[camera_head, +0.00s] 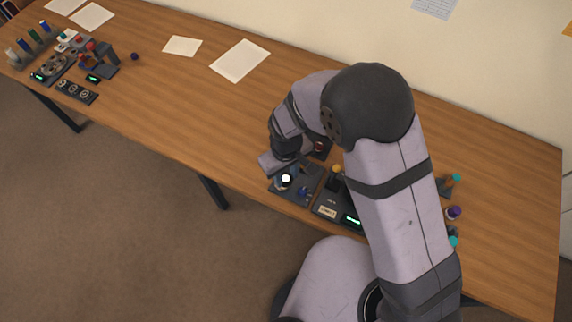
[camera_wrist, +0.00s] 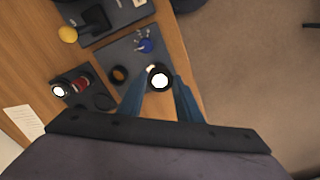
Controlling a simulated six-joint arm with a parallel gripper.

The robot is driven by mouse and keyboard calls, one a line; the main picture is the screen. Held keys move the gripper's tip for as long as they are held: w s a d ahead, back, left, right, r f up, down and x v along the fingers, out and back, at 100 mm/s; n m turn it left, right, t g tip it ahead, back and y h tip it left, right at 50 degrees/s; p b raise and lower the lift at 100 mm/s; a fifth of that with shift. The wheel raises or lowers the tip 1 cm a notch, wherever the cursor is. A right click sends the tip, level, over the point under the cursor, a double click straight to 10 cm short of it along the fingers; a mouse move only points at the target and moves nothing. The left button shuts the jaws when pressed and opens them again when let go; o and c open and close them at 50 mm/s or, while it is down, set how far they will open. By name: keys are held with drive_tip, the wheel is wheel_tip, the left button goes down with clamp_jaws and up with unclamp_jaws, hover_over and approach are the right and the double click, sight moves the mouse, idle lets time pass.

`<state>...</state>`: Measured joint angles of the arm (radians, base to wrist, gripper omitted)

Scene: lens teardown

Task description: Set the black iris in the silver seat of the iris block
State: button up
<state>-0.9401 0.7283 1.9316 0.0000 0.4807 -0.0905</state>
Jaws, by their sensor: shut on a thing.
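The blue fingers of my gripper (camera_wrist: 158,86) are shut on the black iris (camera_wrist: 160,67), a dark ring with a bright white centre in the wrist view. The iris is at the near edge of a dark grey block (camera_wrist: 117,54), which I take for the iris block. Its height above the block is unclear. In the head view my gripper (camera_head: 284,168) is over the same block (camera_head: 307,183), with the white centre showing below it. The silver seat cannot be clearly told; a small pale piece (camera_wrist: 150,69) shows beside the iris.
On the block are another black ring (camera_wrist: 118,75) and a blue part (camera_wrist: 145,45). A dark tray beside it holds a red part (camera_wrist: 81,83) and a white-topped cylinder (camera_wrist: 60,91). A dark unit with a yellow knob (camera_wrist: 68,34) is close by. The table edge is near.

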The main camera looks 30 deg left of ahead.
sight(283, 176)
drive_tip(key=shift+w+a+m, duration=0.55)
drive_tip(key=shift+a+m, duration=0.25)
drive_tip(key=shift+m, duration=0.6)
drive_tip(key=shift+f, duration=0.1)
drive_tip(key=shift+f+b, duration=1.75)
drive_tip(key=shift+f, duration=0.4)
drive_tip(key=shift+f+b, duration=0.3)
drive_tip(key=shift+f, duration=0.25)
drive_tip(key=o, duration=1.5)
drive_tip(key=shift+o, duration=0.2)
drive_tip(key=shift+r, duration=0.15)
